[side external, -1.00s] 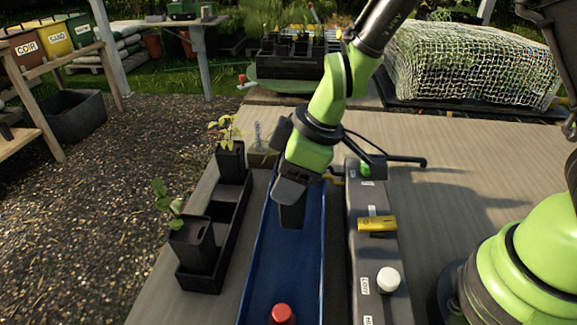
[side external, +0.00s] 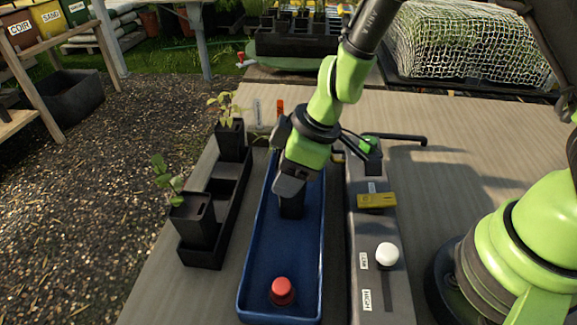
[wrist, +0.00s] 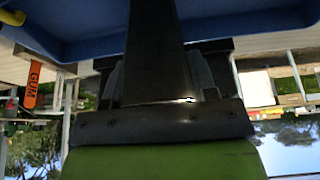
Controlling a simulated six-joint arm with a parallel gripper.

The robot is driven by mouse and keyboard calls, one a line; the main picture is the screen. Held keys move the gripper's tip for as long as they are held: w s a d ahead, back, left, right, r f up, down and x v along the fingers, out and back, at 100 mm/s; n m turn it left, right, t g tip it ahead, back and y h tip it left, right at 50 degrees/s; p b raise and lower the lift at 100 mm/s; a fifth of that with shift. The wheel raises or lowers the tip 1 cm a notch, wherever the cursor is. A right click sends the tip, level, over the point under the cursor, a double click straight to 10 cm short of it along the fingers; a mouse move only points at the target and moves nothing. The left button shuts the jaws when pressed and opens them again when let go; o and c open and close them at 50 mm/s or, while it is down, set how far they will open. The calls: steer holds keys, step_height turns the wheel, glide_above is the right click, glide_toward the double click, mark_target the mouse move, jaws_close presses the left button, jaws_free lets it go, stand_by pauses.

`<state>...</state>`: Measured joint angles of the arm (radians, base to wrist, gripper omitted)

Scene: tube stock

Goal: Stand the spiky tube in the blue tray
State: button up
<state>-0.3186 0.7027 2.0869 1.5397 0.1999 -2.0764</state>
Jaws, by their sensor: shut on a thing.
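My gripper (side external: 291,188) is shut on a black square tube (side external: 291,206), which points down over the far half of the blue tray (side external: 256,268). In the wrist view the dark tube (wrist: 154,50) runs from the jaws towards the blue tray (wrist: 85,45). The tube looks close to upright. Its foot is low inside the tray, but I cannot tell whether it touches the floor. Any plant in it is hidden by my gripper, so I see no spiky leaves.
A red knob (side external: 281,288) stands in the tray's near end. Left is a black rack (side external: 205,256) with two leafy tubes (side external: 194,220) (side external: 231,138). Right is a grey bar (side external: 372,300) with a yellow piece (side external: 377,201) and white knob (side external: 387,253). An orange GUM label (wrist: 33,85) stands behind.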

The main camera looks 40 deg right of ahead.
steer(key=shift+f, duration=0.35)
stand_by(0.4)
steer(key=o, duration=1.1)
steer(key=shift+c, duration=0.2)
steer(key=shift+r, duration=0.15)
steer(key=v, duration=0.9)
steer(key=shift+r, duration=0.35)
steer(key=shift+s+d, duration=0.15)
steer(key=s+d+r+m+t, duration=0.2)
steer(key=s+d+r+m, duration=0.2)
steer(key=s+r+m, duration=0.2)
steer(key=s+d+r+m+t+h, duration=0.1)
steer(key=s+d+r+m+t, duration=0.1)
steer(key=s+r+m, duration=0.4)
steer(key=shift+s+d+r+m, duration=0.4)
steer(key=shift+s+d+m, duration=0.2)
steer(key=shift+s+d, duration=0.35)
